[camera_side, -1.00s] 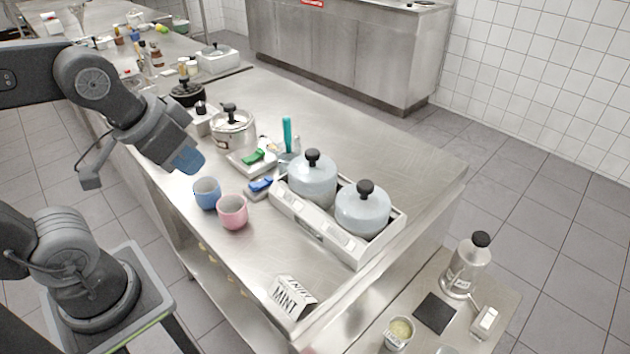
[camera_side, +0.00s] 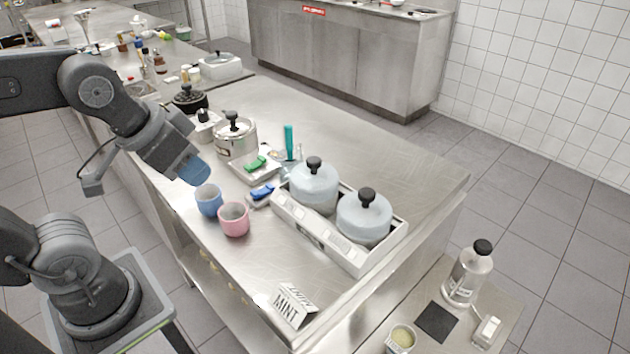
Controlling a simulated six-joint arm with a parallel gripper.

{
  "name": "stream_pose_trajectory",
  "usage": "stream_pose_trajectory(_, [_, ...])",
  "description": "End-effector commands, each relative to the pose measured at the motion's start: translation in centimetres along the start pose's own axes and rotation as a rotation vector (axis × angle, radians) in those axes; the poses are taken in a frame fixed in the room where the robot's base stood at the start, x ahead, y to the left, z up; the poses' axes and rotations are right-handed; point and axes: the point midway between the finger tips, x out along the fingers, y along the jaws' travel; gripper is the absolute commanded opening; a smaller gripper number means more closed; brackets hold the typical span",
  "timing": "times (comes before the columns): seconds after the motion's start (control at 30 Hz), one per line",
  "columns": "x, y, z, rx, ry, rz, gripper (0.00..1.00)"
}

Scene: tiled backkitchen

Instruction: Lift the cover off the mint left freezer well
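The white two-well freezer unit (camera_side: 322,240) stands near the table's front right corner. Its left well has a pale blue-grey domed cover (camera_side: 313,187) with a black knob. Its right well has a matching cover (camera_side: 363,220). Both covers sit on the unit, so the well insides are hidden. A white tent sign reading MINT (camera_side: 289,306) stands at the front corner of the table.
A blue cup (camera_side: 208,201) and a pink cup (camera_side: 234,219) stand between my arm and the unit. Behind them are a green-and-white scale-like tray (camera_side: 255,168), a blue item (camera_side: 262,192), a teal-handled tool (camera_side: 289,142) and a lidded steel pot (camera_side: 236,140). The table's far right is clear.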

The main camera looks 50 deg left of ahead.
Motion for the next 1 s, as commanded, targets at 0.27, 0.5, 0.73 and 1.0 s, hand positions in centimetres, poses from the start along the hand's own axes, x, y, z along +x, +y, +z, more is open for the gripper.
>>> stream_pose_trajectory(0.27, [0.0,0.0,0.0,0.000,0.000,0.000,0.51])
stream_pose_trajectory(0.5, [0.0,0.0,0.0,0.000,0.000,0.000,0.62])
stream_pose_trajectory(0.73, [-0.3,0.1,-1.3,0.084,-0.024,-0.001,0.62])
stream_pose_trajectory(1.0, [-0.3,0.8,-9.6,0.662,-0.185,0.036,0.62])
